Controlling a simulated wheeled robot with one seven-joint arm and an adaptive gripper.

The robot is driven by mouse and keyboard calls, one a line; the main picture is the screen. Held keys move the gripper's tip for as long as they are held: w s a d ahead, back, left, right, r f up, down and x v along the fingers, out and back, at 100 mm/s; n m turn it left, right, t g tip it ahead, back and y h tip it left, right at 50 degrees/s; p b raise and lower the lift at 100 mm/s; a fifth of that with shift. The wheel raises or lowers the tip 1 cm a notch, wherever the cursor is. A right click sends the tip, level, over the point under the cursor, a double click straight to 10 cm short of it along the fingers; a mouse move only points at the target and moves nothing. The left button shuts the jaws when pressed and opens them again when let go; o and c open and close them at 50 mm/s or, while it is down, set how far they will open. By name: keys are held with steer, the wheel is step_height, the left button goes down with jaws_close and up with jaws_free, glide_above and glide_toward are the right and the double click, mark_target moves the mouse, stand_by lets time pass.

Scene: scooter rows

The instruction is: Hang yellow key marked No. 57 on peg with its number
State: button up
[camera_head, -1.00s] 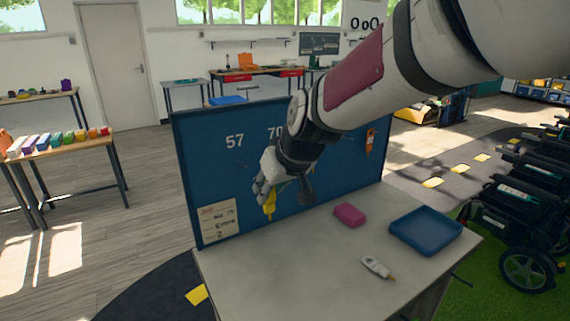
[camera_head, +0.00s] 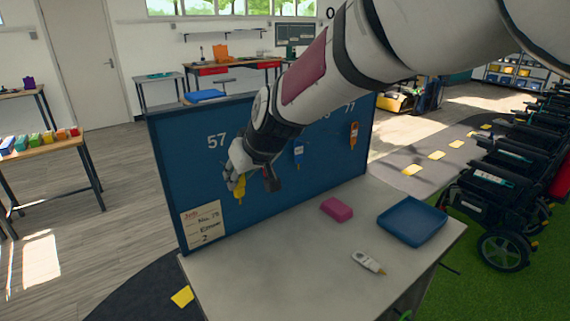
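The yellow key (camera_head: 240,191) hangs below my gripper's fingers in front of the blue board; its marking is too small to read. My gripper (camera_head: 236,179) appears shut on its upper part. The white number 57 (camera_head: 217,141) is on the board's left part, above and slightly left of the gripper. The peg under 57 cannot be made out, and the gap between key and board is hard to judge. My arm crosses the board's top and hides some numbers.

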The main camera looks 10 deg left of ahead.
steer(key=shift+w+a+f, duration=0.15)
steer(key=shift+w+a, duration=0.75)
steer(key=shift+a, duration=0.15)
steer(key=shift+w+a+f, duration=0.1)
steer(key=shift+w+a, duration=0.75)
steer(key=shift+a, duration=0.15)
steer(key=shift+b+x, duration=0.3)
steer(key=shift+x, duration=0.5)
steer(key=shift+w+a, duration=0.1)
steer(key=o, duration=1)
steer(key=shift+r, duration=0.15)
